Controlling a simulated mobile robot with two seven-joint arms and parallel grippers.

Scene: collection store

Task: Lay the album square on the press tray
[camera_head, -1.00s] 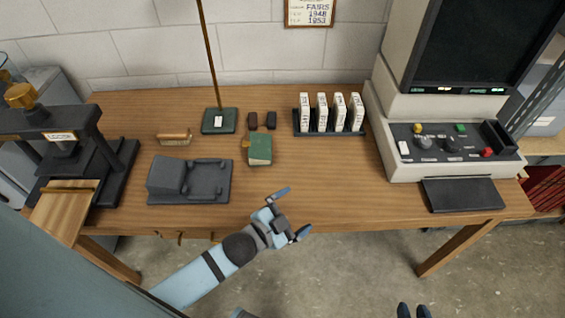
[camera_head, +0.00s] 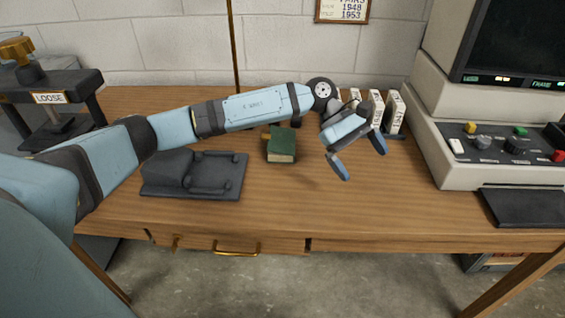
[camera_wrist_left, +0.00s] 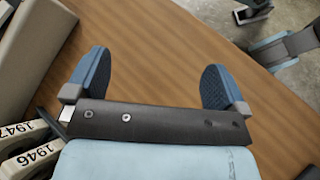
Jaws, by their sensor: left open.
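The album, a small green book (camera_head: 281,144), lies on the wooden bench, right of a dark grey cradle-like stand. My left forearm passes just behind it in the head view. My left gripper (camera_head: 358,156) is open and empty, above the bench to the right of the album. In the left wrist view its two blue fingers (camera_wrist_left: 156,80) are wide apart with only bare wood between them. The press (camera_head: 50,95), labelled LOOSE, stands at the far left; its tray is hidden behind my left arm. Light blue parts, apparently of my right arm (camera_wrist_left: 285,46), show at the wrist view's top right.
The grey stand (camera_head: 195,176) lies left of the album. A rack of white boxes (camera_head: 394,112) stands close behind my left gripper, labelled 1946 and 1947 in the wrist view. A reader console (camera_head: 500,150) fills the right. The bench's front middle is clear.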

